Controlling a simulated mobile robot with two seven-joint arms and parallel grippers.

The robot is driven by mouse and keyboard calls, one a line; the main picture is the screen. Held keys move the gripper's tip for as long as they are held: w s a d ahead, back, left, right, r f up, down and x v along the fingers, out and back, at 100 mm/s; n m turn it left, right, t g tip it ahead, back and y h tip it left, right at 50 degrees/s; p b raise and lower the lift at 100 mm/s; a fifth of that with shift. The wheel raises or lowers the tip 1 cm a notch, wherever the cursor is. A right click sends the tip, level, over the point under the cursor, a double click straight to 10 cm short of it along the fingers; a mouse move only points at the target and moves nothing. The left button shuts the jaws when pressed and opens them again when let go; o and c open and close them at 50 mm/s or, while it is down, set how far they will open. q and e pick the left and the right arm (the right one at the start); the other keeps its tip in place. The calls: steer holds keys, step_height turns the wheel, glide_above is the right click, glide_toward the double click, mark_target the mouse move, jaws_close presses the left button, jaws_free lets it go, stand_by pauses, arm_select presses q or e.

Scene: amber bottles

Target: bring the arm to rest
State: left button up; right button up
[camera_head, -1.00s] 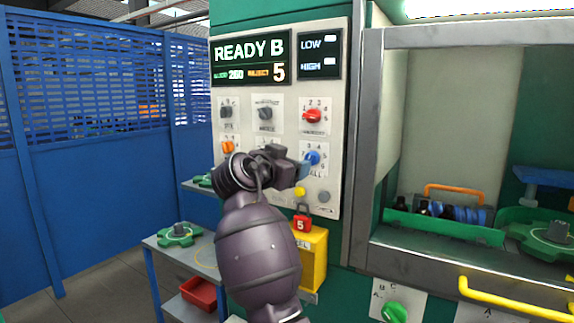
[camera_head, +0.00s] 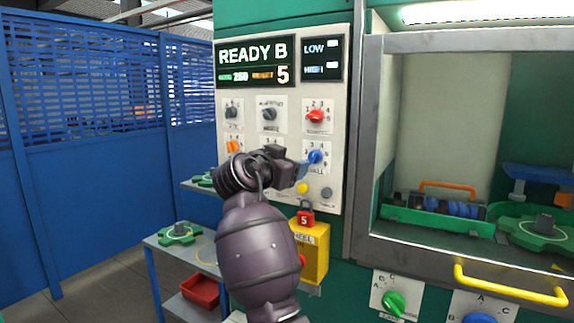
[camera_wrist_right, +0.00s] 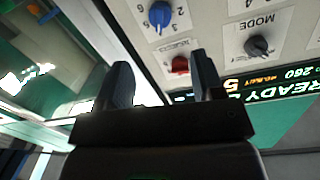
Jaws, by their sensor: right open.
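My right arm rises in the middle of the head view. Its dark gripper (camera_head: 301,170) is in front of the control panel (camera_head: 290,190), just left of and slightly below the blue knob (camera_head: 316,157). In the right wrist view my right gripper (camera_wrist_right: 163,82) is open, with nothing between its two fingers. Past the fingers that view shows the blue knob (camera_wrist_right: 160,14), the red knob (camera_wrist_right: 180,65) and the black mode knob (camera_wrist_right: 257,46), upside down. My left gripper is in neither view.
A small table (camera_head: 165,246) stands at left, before a blue fence (camera_head: 80,200).

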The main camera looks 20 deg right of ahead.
steer(key=w+a+n+t+y, duration=0.3)
steer(key=a+n+t+y, duration=0.35)
steer(key=n+t, duration=0.35)
steer(key=s+d+f+n+g+y, duration=0.1)
steer(key=s+f+n+y, duration=0.25)
steer(key=f, duration=0.75)
steer(key=s+d+f+n+y, duration=0.15)
steer(key=s+f+y, duration=0.3)
steer(key=f, duration=0.75)
steer(key=s+d+f+g, duration=0.3)
steer(key=s+f, duration=1.2)
steer(key=s, duration=0.2)
steer(key=s+d+f+g, duration=0.3)
steer(key=s+f+g, duration=0.1)
steer(key=s+f, duration=1.1)
steer(key=shift+s+f+m+g+h, duration=0.3)
steer(key=shift+s+f+h, duration=0.1)
steer(key=shift+s, duration=0.7)
